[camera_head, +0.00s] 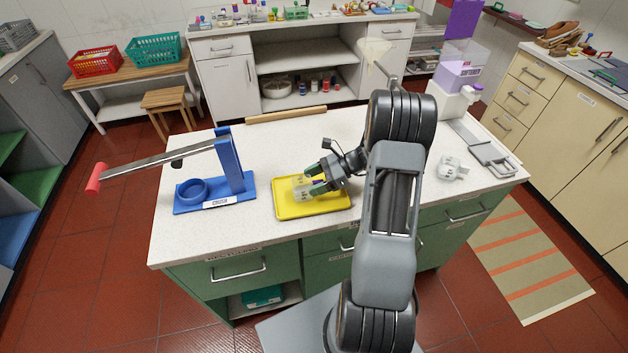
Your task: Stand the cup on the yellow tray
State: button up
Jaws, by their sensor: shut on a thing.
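A cream cup (300,188) with dark markings is between the fingers of my gripper (312,181). My gripper is shut on it, reaching in from the right. The cup is over the left-middle part of the yellow tray (333,206). I cannot tell whether its base touches the tray. The fingers hide part of the cup's side. The tray lies flat near the front edge of the white speckled worktop.
A blue lever press (238,165) with a long red-tipped handle stands left of the tray. A white mug-like object (450,168) and a metal scoop-like tool (490,155) lie at the right. A wooden bar (286,115) is along the back edge. The worktop (280,140) behind the tray is clear.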

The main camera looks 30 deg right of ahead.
jog(key=o, duration=1)
jog(key=shift+c, duration=0.2)
jog(key=shift+r, duration=0.15)
jog(key=shift+d, duration=0.3)
jog(key=b+v, duration=0.2)
jog(key=v, duration=0.8)
jog(key=s+a+r+n+h, duration=0.4)
jog(key=s+a+n+h, duration=0.2)
jog(key=a+n, duration=0.3)
jog(key=s+a+r+n+t+h, duration=0.1)
jog(key=s+a+r+n+h, duration=0.4)
jog(key=n, duration=0.7)
jog(key=s+a+h, duration=0.2)
jog(key=a, duration=0.2)
jog(key=shift+a+r, duration=0.1)
